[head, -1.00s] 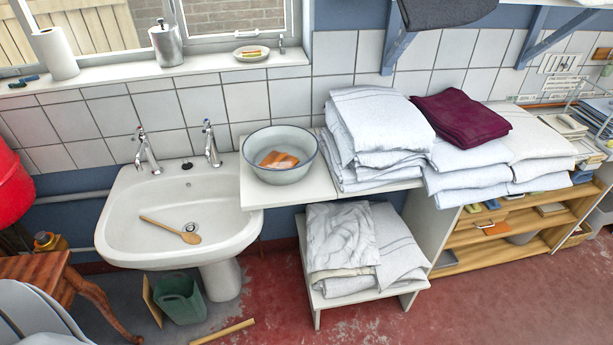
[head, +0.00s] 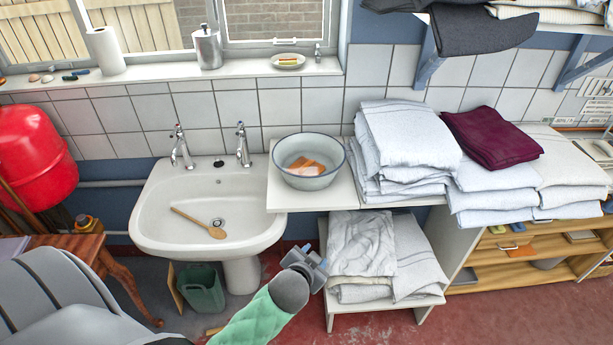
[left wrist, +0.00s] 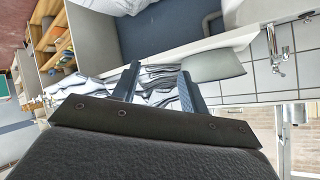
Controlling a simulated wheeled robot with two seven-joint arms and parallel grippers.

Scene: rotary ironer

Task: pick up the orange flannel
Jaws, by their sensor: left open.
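The orange flannel (head: 306,167) lies inside a grey-white round bowl (head: 328,181) on the white shelf right of the sink. It does not show in the left wrist view, where what looks like the bowl's outside (left wrist: 216,66) appears beyond the fingers. My left gripper (head: 312,263) is low in front of the shelf, below the bowl and apart from it. Its two fingers also show spread and empty in the left wrist view (left wrist: 157,85). My right gripper is not in view.
A low stool (head: 375,312) with linens is beneath the shelf. The sink (head: 160,225) with taps and a wooden spoon is left. Above the bowl is clear.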

